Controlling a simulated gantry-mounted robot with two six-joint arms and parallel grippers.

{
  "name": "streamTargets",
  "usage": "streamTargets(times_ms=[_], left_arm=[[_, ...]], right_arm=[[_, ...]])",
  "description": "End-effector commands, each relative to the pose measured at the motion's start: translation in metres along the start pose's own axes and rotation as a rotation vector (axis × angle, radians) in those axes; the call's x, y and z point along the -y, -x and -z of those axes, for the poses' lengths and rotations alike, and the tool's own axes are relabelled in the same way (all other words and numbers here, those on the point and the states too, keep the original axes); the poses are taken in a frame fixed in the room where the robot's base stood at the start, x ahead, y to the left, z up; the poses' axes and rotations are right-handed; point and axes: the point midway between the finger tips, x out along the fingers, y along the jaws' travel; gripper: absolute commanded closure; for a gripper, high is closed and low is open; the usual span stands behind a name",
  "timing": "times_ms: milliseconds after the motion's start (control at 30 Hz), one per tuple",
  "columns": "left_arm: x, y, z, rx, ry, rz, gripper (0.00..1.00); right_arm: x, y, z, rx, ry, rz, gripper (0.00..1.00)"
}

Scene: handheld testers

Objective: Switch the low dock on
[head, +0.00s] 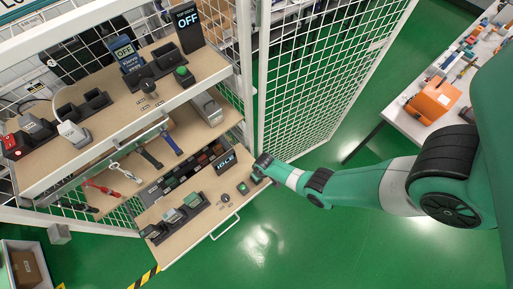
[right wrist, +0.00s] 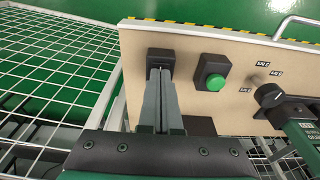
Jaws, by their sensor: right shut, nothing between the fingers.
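The low dock (head: 170,217) is a row of dark slots on the lower wooden shelf, with handheld testers standing in some. A small screen (head: 226,162) behind it seems to read IDLE. A green push button (head: 243,188) in a black housing and a dark knob (head: 226,200) sit to its right; the button (right wrist: 212,75) and knob (right wrist: 270,95) also show in the right wrist view. My right gripper (right wrist: 160,76) is shut and empty, left of the button and apart from it. Its tips are at a black block (right wrist: 160,60); contact cannot be told. My left gripper is out of view.
The upper shelf has its own dock (head: 84,104), green button (head: 183,73), knob (head: 149,87) and a screen (head: 187,20) reading OFF. A white mesh fence (head: 315,90) stands beside the shelves. A handle (head: 225,227) sticks out from the lower shelf's front edge.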

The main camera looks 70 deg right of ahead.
Motion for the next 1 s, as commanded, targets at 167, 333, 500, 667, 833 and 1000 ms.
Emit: streamTargets(times_ms=[167, 333, 500, 667, 833, 1000], left_arm=[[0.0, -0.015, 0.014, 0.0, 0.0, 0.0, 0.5], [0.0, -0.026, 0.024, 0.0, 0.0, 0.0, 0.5], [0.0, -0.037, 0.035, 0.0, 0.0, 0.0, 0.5], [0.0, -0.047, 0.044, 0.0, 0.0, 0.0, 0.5], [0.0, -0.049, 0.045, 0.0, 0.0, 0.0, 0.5], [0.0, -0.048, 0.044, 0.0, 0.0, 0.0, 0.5]], right_arm=[[0.0, 0.021, 0.003, 0.0, 0.0, 0.0, 1.0], [0.0, 0.036, 0.005, 0.0, 0.0, 0.0, 1.0], [0.0, 0.052, 0.008, 0.0, 0.0, 0.0, 1.0], [0.0, 0.066, 0.01, 0.0, 0.0, 0.0, 1.0], [0.0, 0.068, 0.01, 0.0, 0.0, 0.0, 1.0], [0.0, 0.067, 0.01, 0.0, 0.0, 0.0, 1.0]])
